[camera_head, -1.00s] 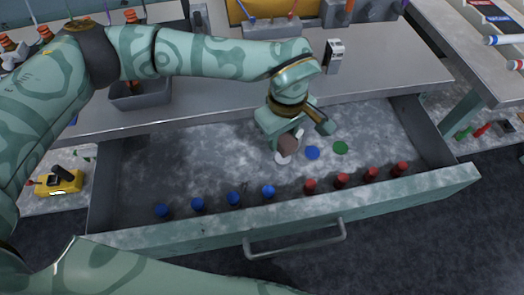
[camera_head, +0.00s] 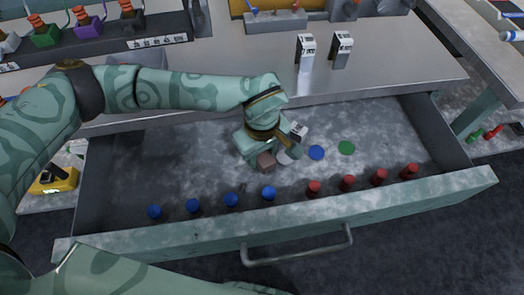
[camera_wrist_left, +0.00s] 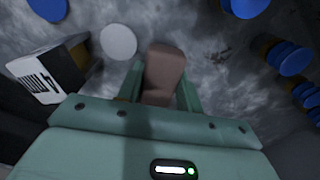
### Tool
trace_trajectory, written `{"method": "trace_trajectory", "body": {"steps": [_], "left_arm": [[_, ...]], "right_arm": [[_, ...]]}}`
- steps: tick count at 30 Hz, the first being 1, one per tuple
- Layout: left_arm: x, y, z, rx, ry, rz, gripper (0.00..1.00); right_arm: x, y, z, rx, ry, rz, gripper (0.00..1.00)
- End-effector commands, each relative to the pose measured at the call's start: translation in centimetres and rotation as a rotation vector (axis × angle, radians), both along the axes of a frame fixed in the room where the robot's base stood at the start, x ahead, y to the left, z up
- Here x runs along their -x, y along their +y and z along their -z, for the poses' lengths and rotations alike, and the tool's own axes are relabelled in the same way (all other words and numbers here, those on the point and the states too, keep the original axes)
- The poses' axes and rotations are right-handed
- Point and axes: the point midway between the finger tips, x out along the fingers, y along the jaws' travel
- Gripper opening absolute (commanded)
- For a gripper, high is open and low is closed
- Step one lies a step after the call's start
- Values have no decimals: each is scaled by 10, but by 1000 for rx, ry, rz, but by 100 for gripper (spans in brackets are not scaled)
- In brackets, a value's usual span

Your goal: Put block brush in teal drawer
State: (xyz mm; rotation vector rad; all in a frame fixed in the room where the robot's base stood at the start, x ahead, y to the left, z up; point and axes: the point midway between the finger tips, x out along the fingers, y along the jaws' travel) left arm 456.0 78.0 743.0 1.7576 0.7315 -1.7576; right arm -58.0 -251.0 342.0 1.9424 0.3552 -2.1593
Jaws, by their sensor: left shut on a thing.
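The teal drawer (camera_head: 395,207) is pulled open in the head view, with its handle at the front. My left gripper (camera_head: 260,155) is low inside it, over the middle of its grey floor, and shut on a brown block, which I take for the block brush (camera_head: 266,163). In the left wrist view the brown block (camera_wrist_left: 164,68) sits between the two fingers (camera_wrist_left: 162,88). I cannot tell whether it touches the drawer floor. The gripper hides part of it. My right gripper is not in view.
Blue pegs (camera_head: 231,199) and red pegs (camera_head: 347,182) line the drawer's front. White (camera_head: 285,158), blue (camera_head: 316,152) and green discs (camera_head: 347,147) lie right of the gripper. A labelled black-and-white box (camera_wrist_left: 40,80) is close to it. Two similar boxes (camera_head: 305,52) stand on the tabletop.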

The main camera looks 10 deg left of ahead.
Motion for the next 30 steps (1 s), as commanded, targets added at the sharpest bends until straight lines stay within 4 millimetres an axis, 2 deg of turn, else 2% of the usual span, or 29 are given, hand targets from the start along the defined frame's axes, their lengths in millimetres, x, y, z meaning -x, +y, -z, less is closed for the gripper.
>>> {"method": "trace_trajectory", "body": {"steps": [1, 3, 11, 14, 17, 24, 30], "left_arm": [[0, 0, 1, 0, 0, 0, 39], [0, 0, 1, 0, 0, 0, 58], [0, 0, 0, 0, 0, 0, 58], [0, 0, -6, 0, -1, 0, 58], [-1, 0, -24, 0, -7, 0, 58], [-1, 0, -83, 0, -8, 1, 58], [-1, 0, -114, 0, -4, 0, 58]], "right_arm": [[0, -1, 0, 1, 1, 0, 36], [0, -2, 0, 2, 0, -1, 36], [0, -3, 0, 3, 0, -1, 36], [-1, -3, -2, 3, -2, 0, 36], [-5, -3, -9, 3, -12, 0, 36], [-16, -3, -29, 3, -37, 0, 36], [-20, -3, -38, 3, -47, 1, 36]]}}
